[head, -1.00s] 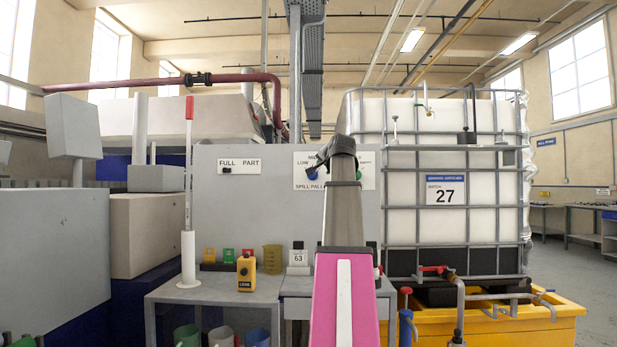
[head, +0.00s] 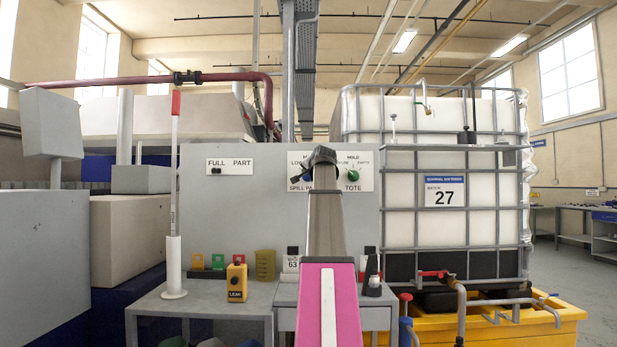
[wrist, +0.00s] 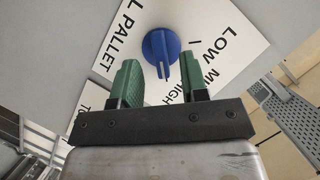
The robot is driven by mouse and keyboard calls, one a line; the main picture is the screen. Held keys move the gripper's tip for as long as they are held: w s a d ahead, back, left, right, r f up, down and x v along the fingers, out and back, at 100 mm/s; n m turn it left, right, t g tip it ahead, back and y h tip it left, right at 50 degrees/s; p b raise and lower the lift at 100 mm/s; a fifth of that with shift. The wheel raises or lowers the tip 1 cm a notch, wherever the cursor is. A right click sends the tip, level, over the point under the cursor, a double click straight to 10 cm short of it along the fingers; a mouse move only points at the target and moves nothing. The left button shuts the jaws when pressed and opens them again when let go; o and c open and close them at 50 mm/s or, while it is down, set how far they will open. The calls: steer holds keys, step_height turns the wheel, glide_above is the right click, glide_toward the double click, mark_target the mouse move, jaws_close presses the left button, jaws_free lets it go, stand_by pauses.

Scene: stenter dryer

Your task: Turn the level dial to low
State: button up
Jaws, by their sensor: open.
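The level dial (wrist: 160,47) is a round blue knob with a raised rib, on a white label plate (wrist: 110,45) in the wrist view. The words LOW, MID and HIGH run down its right side. The rib points down the picture, towards the HIGH side and away from LOW. My gripper (wrist: 159,84) is open, its two green fingers apart and empty. The dial sits just beyond the fingertips, between their lines; I see no contact. In the head view my gripper (head: 322,155) is in front of the plate and hides most of the dial.
A green dial (head: 353,175) sits close to the right on the same grey panel (head: 235,215). A black switch (head: 216,171) marked FULL and PART is to the left. A bench (head: 210,296) with small items stands below. A caged white tank (head: 405,215) stands at the right.

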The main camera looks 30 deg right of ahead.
mark_target(308, 176)
steer(key=shift+x, duration=1.2)
jaws_close()
